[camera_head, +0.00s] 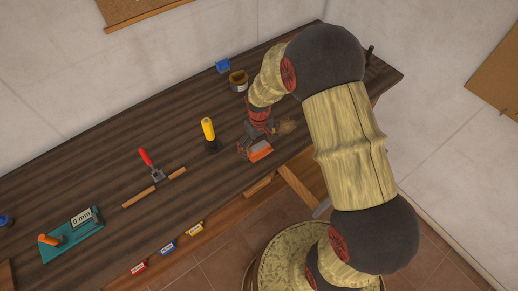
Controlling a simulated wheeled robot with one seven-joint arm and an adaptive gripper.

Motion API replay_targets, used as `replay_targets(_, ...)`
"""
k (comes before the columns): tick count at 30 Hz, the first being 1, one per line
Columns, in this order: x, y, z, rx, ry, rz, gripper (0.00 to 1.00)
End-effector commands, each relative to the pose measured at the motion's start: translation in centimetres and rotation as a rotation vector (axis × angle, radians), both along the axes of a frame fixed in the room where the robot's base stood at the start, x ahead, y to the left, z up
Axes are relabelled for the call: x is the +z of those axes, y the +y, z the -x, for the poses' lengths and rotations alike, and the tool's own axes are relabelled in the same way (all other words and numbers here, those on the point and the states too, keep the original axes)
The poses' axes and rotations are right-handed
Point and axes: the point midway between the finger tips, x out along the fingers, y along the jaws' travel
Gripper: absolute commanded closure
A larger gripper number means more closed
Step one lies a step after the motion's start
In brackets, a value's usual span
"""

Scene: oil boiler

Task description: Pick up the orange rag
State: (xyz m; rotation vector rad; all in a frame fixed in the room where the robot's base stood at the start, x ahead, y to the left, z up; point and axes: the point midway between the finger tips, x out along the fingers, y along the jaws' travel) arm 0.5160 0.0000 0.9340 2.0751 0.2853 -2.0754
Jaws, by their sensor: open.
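My gripper (263,134) is at the end of my arm, low over the right part of the dark wooden workbench (110,150). By its look it is open, though its fingers are small and partly hidden. An orange, flat-looking piece (260,151), which seems to be the orange rag, lies just below the gripper in the picture, near the bench's front edge. Dark and red parts sit close around it, and I cannot tell whether the gripper touches it.
A brown jar (238,80) and a blue item (222,66) stand behind. A yellow-handled tool (208,131), a red-handled tool (148,162) and a teal board (72,236) lie to the left. Bare bench lies between the tools.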

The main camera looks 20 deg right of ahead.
Motion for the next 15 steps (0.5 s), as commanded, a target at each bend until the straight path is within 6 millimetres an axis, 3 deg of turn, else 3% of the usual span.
replay_targets(15,0.06,0.01,0.00,0.000,0.000,0.000,0.29)
